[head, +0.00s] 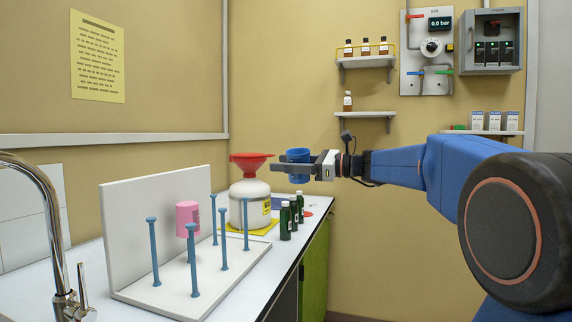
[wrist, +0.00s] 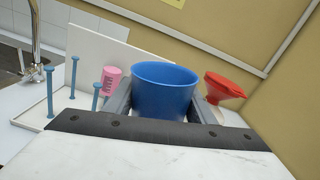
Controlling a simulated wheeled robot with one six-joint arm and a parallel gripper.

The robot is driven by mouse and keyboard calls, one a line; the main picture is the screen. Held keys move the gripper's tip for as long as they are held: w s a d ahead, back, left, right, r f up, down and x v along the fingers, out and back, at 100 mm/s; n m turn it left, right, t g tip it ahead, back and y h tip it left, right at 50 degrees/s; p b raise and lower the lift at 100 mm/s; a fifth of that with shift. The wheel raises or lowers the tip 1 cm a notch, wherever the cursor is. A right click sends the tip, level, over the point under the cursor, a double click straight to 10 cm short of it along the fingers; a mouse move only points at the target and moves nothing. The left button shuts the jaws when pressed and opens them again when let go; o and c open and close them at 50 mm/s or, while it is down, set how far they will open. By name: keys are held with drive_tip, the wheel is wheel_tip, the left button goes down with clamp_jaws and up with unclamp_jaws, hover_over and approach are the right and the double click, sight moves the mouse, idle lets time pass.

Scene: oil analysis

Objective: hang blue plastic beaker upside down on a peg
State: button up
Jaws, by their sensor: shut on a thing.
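The blue plastic beaker (head: 298,157) is held in the air by my gripper (head: 292,169), to the right of the red funnel in the head view. In the wrist view the blue beaker (wrist: 164,92) sits between the two fingers (wrist: 162,100) with its open mouth up, so it is upright. A white drying rack (head: 180,275) with several blue pegs (head: 222,235) stands on the counter at the left. A pink beaker (head: 187,217) hangs upside down on one of its pegs. The other visible pegs are bare.
A white jug (head: 248,205) with a red funnel (head: 250,164) stands behind the rack. Several green bottles (head: 286,219) stand by the counter's right edge. A chrome tap (head: 60,220) rises at the far left. Wall shelves (head: 365,115) hold small bottles.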

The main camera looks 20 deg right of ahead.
sight(290, 177)
drive_tip(key=n, duration=3.3)
idle(0.7)
wheel_tip(290, 177, down, 4)
drive_tip(key=shift+f, duration=0.1)
idle(0.7)
